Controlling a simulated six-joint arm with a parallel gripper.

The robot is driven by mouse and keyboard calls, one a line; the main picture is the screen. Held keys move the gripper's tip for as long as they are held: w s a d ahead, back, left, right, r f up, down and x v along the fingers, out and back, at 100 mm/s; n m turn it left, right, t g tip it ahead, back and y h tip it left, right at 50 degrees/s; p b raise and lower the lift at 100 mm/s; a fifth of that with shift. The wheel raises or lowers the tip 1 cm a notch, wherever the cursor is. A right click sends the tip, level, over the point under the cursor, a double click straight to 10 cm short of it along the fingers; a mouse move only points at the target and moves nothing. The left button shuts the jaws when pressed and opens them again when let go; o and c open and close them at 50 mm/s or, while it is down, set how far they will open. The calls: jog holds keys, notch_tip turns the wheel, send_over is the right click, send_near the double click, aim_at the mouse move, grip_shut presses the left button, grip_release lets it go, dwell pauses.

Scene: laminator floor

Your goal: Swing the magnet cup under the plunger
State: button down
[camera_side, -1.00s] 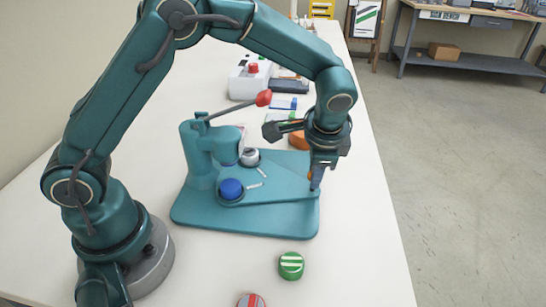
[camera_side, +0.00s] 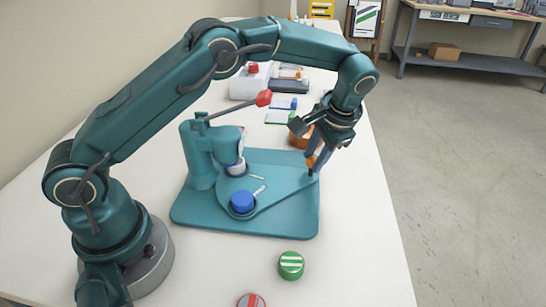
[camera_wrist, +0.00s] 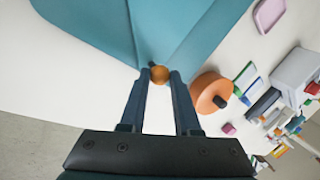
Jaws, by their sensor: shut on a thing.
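The teal press (camera_side: 198,158) stands on its base plate (camera_side: 262,224), with a plunger head (camera_side: 228,147) at its front. A teal swing plate (camera_side: 280,181) carries a blue cup (camera_side: 242,201) and a whitish cup (camera_side: 237,168). The whitish cup is beneath the plunger head, partly hidden by it; exact alignment cannot be told. The blue cup is out in front, clear of the head. I cannot tell by look which is the magnet cup. My gripper (camera_side: 314,164) is shut on the orange knob (camera_wrist: 160,75) at the plate's right end.
The press lever with a red knob (camera_side: 263,98) slants up above the plate. An orange round thing (camera_wrist: 211,92) stands close behind my gripper. A green-striped round thing (camera_side: 291,265) and a red one (camera_side: 251,301) lie in front. The table's right edge is close.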

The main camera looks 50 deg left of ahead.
aim_at(307, 171)
jog(key=shift+w+a+n+g, duration=0.25)
jog(key=shift+a+n+g, duration=0.1)
jog(key=shift+a+n, duration=0.5)
jog(key=shift+w+a+n+g, duration=0.3)
jog(key=shift+a+n, duration=0.3)
jog(key=shift+n, duration=0.45)
jog(key=shift+a, duration=0.15)
jog(key=c, duration=0.6)
grip_release()
